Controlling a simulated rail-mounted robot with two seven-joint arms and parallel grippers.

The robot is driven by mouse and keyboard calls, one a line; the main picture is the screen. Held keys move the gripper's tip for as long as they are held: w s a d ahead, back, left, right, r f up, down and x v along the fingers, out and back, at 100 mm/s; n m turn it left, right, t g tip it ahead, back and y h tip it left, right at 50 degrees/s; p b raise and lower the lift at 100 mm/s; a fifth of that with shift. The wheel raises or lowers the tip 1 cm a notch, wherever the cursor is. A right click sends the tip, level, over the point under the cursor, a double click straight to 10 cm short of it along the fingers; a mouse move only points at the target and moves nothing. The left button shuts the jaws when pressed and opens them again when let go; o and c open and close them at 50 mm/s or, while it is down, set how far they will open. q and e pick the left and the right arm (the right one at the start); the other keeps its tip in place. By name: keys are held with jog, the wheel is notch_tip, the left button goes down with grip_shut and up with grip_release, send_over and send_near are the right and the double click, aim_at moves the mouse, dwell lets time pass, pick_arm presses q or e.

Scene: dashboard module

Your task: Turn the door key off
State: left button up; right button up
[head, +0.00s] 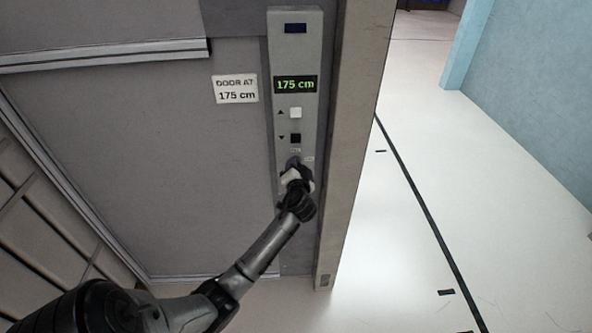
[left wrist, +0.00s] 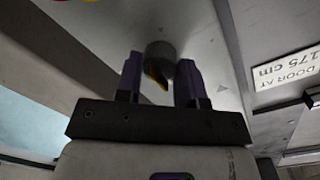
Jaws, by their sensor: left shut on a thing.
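The grey control panel (head: 310,60) on the wall carries a green display reading 175 cm. Below it are a white up button (head: 295,113), a black down button (head: 295,138) and a round key switch (head: 293,162). My left gripper (head: 295,172) is at this switch and covers most of it. In the left wrist view the gripper (left wrist: 160,72) has one finger on each side of the dark round switch and its brass-coloured door key (left wrist: 157,75). It is shut on the key; the exact contact and the key's marked position are hard to see. My right gripper is out of view.
A sign (head: 235,89) reading "DOOR AT 175 cm" is left of the panel. A post (head: 358,130) stands close on the panel's right. Beyond it is open pale floor (head: 480,190) with a dark line, and a blue wall (head: 530,90).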

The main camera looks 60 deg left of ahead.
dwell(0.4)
pick_arm(q)
jog(key=o, duration=0.9)
jog(key=shift+d, duration=0.1)
jog(key=v, duration=1.3)
jog(key=shift+s+d+r, duration=0.1)
jog(key=shift+s+d, duration=0.1)
jog(key=shift+d, duration=0.05)
